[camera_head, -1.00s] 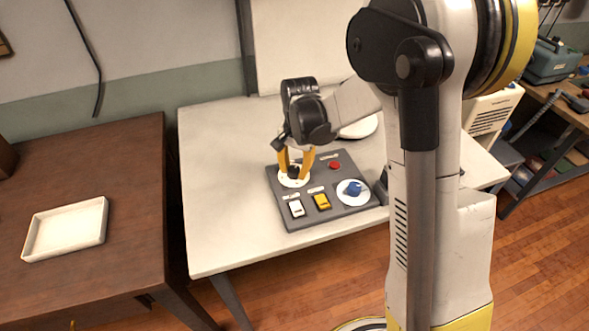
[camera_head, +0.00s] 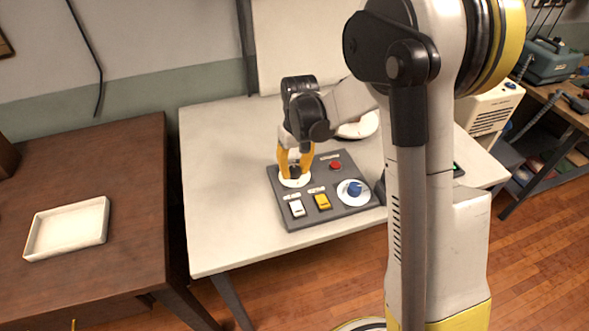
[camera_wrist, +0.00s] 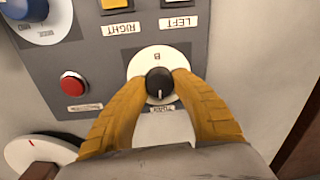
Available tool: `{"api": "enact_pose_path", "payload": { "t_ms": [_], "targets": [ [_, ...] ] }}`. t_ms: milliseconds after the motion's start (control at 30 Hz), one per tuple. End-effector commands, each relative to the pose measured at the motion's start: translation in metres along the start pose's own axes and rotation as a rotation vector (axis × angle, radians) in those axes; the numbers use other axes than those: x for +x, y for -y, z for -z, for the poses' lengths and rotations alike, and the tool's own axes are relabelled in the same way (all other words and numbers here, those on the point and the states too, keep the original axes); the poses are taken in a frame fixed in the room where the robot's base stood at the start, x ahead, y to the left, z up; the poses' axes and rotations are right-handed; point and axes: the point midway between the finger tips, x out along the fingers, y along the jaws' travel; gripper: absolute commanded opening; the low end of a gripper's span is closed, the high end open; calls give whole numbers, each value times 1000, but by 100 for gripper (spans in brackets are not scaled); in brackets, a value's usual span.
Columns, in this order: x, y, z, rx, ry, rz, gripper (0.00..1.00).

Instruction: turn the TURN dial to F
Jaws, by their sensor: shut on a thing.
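A grey control panel (camera_head: 328,212) lies on the white table. The TURN dial is a black knob (camera_wrist: 159,84) on a white disc (camera_wrist: 149,60) at the panel's far left corner in the head view; the disc shows there too (camera_head: 295,183). My gripper (camera_wrist: 160,87) points down at the dial, its yellow fingers shut on the knob from both sides. It also shows in the head view (camera_head: 295,168). A pale mark on the knob points toward the bottom of the wrist view, at the upside-down TURN label (camera_wrist: 165,107). A letter B shows opposite; F cannot be made out.
The panel also bears a red button (camera_head: 335,166), a white switch (camera_head: 297,208), a yellow switch (camera_head: 322,201) and a blue dial (camera_head: 355,188). A round white thing (camera_wrist: 40,145) lies just beyond the panel. The table's left part is clear.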

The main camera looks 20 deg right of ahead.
Motion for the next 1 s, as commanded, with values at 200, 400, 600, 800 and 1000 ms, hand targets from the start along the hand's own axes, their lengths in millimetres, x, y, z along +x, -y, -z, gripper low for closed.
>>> {"api": "enact_pose_path", "payload": {
  "t_ms": [200, 400, 600, 800, 1000],
  "targets": [
    [0, 0, 0, -73, 4, -1, 0],
    [0, 0, 0, -99, 5, -1, 0],
    [0, 0, 0, -102, 5, -1, 0],
    [0, 0, 0, -101, 4, -1, 40],
    [0, 0, 0, -101, 5, -1, 55]
  ]
}}
